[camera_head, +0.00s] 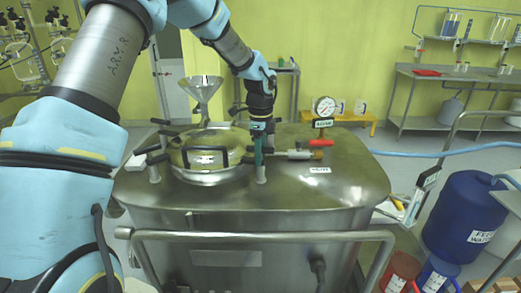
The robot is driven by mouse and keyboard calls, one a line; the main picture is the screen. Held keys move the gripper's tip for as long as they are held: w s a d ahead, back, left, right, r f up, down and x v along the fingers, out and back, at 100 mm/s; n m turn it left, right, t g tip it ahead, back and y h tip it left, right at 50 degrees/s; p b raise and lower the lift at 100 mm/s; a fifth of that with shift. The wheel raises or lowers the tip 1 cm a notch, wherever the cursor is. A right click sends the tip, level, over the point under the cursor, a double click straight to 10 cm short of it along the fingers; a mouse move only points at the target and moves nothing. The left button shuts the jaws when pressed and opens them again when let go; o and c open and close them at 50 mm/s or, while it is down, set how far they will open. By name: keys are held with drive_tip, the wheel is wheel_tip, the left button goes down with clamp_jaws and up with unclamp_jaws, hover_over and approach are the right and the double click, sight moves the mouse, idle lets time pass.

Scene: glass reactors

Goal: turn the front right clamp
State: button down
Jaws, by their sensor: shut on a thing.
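A steel reactor vessel (330,180) with a round domed lid (190,170) stands in front of me. The front right clamp (261,175) shows as a short grey post at the right edge of the lid. My gripper (258,155) points straight down over this clamp and is shut on its upper part. The fingers hide the clamp's handle, so its turn angle cannot be told. The front left clamp (154,172) stands at the lid's left edge with a dark handle.
A funnel (203,90) rises behind the lid. A valve with a red handle (320,143) and a pressure gauge (325,107) are right of my gripper. A steel rail (260,236) runs along the vessel's front. A blue drum (463,215) stands at right.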

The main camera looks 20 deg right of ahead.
drive_tip(key=m+p, duration=0.2)
drive_tip(key=m, duration=0.3)
drive_tip(key=shift+m+p, duration=0.3)
drive_tip(key=shift+p, duration=0.1)
idle(0.3)
drive_tip(key=c, duration=0.7)
unclamp_jaws()
drive_tip(key=shift+o, duration=0.2)
drive_tip(key=shift+r, duration=0.1)
wheel_tip(320, 180, up, 11)
drive_tip(key=b, duration=0.2)
drive_tip(key=shift+b, duration=0.35)
drive_tip(key=shift+f, duration=0.2)
